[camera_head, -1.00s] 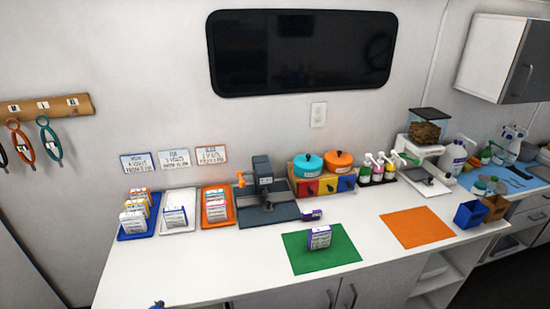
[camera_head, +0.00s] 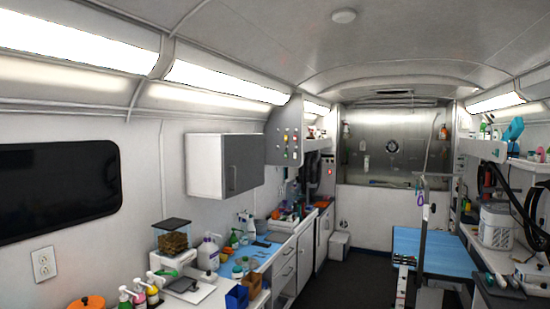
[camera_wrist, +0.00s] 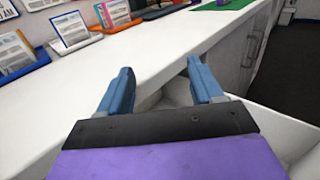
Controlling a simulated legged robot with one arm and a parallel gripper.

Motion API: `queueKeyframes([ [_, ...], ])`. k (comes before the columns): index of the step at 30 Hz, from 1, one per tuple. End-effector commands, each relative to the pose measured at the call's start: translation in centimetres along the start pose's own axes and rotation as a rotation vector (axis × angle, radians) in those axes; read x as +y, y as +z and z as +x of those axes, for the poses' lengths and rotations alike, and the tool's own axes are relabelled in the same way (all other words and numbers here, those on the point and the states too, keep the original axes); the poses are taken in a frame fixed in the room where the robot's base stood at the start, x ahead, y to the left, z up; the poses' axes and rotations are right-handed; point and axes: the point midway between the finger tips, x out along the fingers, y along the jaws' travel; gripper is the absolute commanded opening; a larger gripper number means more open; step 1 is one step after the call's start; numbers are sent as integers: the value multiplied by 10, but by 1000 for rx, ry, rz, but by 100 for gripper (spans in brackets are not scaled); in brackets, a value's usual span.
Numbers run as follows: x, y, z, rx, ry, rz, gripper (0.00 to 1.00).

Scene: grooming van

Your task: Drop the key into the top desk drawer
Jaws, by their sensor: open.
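My gripper (camera_wrist: 160,72) shows in the wrist view with its two blue fingers apart and nothing between them. It is beside the front edge of a long white counter (camera_wrist: 150,55). I cannot make out a key in either current view. In the head view, white drawer fronts with handles (camera_head: 288,253) stand under the counter on the left wall, beyond the blue mat. They look shut. I cannot tell whether one of them is the top desk drawer.
A grooming table with a blue top (camera_head: 430,248) stands on the right, with dark open floor (camera_head: 335,272) left of it. A food dispenser (camera_head: 172,240) and pump bottles (camera_head: 140,295) stand on the counter. A grey-doored cabinet (camera_head: 243,165) hangs above.

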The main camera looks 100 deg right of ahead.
Motion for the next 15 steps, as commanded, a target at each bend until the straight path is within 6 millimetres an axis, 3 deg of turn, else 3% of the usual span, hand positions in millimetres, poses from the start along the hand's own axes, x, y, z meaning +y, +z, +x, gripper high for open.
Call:
queueKeyframes([
  [5, 1, 0, -9, 1, 2, 2, 66],
  [15, 1, -1, -76, 3, 4, 0, 66],
])
